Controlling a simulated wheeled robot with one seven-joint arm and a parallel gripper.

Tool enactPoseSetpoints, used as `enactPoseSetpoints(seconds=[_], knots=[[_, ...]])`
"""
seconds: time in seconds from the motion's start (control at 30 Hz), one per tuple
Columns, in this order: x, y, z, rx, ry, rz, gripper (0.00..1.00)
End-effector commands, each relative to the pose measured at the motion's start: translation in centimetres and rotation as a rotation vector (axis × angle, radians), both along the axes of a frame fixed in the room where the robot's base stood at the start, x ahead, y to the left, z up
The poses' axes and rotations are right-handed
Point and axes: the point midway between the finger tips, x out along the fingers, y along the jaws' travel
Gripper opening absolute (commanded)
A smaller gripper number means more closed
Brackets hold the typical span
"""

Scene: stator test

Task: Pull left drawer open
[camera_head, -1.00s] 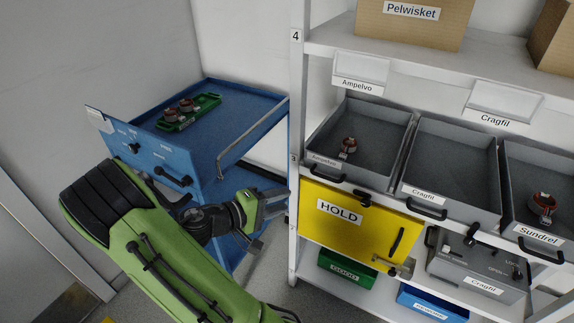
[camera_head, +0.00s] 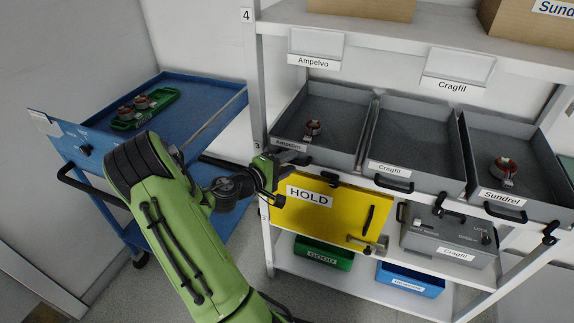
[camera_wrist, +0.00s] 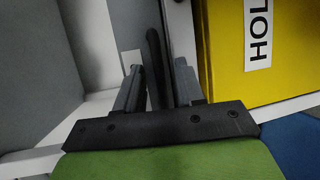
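The left drawer (camera_head: 330,100) is a grey open-topped tray labelled Ampelvo, at the left of the shelf row, with a small copper-coloured part (camera_head: 313,128) inside. My gripper (camera_head: 290,153) is at the left part of its front edge, just above the yellow HOLD panel. My arm and gripper hide part of the drawer's handle. In the wrist view, a dark handle bar (camera_wrist: 155,62) stands between the two fingers of my gripper (camera_wrist: 158,80). The fingers are apart with gaps beside the bar, so my gripper looks open around it.
The Cragfil drawer (camera_head: 415,140) and Sundrel drawer (camera_head: 510,150) sit to the right. The yellow HOLD panel (camera_head: 335,218) is directly below. The shelf post (camera_head: 262,90) stands close at the left. A blue cart (camera_head: 190,92) with a green tray is further left.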

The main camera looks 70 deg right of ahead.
Motion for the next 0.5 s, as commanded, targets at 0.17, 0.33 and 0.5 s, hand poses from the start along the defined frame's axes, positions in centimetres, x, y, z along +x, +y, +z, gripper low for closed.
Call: enactPoseSetpoints(seconds=[0.17,0.33,0.5], knots=[[-0.02,-0.08,-0.01,0.000,0.000,0.001,0.38],[-0.02,-0.06,0.00,0.001,0.000,0.000,0.20],[-0.01,-0.04,-0.01,0.001,0.000,0.000,0.00]])
